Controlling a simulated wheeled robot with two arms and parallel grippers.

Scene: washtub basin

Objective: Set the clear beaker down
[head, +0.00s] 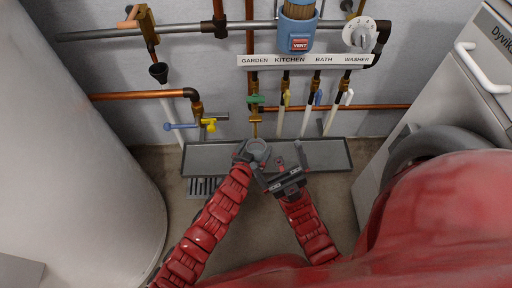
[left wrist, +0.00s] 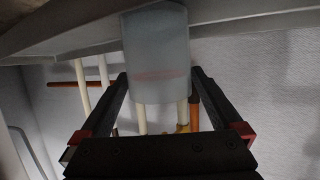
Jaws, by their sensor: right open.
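The clear beaker (head: 258,150) is over the grey tray (head: 320,152) in the head view, its round open rim facing up at me. My left gripper (head: 248,155) is at the beaker's near left side. In the left wrist view, the beaker (left wrist: 156,50) stands between the two dark fingers of my left gripper (left wrist: 158,82), which close on its sides. The beaker's base is hidden in the head view, so I cannot tell whether it touches the tray. My right gripper (head: 280,170) is open and empty, just right of the beaker over the tray's front part.
Pipes with coloured valves (head: 286,98) run down the wall behind the tray, under a white label strip (head: 305,61). A large white tank (head: 75,130) stands at left, a white washer (head: 400,150) at right. A floor grate (head: 205,187) lies front left. The tray's right part is clear.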

